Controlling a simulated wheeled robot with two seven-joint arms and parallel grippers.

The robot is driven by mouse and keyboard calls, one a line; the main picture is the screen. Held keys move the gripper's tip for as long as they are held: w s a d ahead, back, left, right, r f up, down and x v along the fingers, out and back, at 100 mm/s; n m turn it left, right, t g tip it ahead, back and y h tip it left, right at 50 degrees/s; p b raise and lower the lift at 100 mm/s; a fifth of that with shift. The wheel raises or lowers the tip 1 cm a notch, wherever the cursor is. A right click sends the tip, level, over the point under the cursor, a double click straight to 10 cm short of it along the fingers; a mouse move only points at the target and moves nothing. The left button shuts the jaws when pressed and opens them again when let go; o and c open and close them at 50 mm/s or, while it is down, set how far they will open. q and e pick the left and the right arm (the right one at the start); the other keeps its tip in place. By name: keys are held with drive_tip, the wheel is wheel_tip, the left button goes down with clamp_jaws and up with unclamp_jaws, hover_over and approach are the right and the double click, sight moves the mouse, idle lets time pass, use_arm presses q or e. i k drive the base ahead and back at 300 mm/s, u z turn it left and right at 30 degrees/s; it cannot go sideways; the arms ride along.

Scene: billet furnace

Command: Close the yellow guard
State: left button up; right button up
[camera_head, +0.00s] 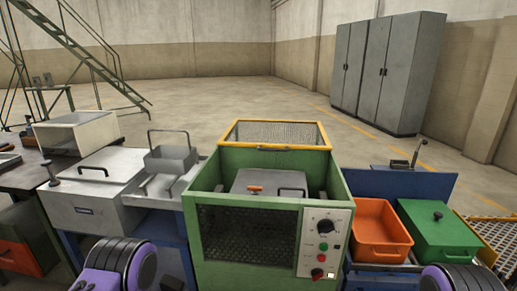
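The yellow guard (275,133) is a yellow-framed panel of wire mesh. It stands raised at the back of the green machine (198,225), tilted, with its lower bar along the machine's rear top edge. The machine's top is uncovered. Inside it shows a grey lid (268,181) with a black handle and a small orange knob. Purple and black round parts of my arms show at the bottom left and bottom right, well apart from the guard. Neither gripper is in view.
A control panel (324,243) with knobs and buttons is on the machine's front right. A grey box (92,187) and metal trays (172,162) stand on the left. An orange bin (381,227) and a green lidded box (437,226) are on the right. Floor behind is clear.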

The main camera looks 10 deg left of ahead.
sight(327, 146)
drive_tip(key=z, duration=0.95)
drive_tip(key=i, duration=0.5)
drive_tip(key=u, duration=0.7)
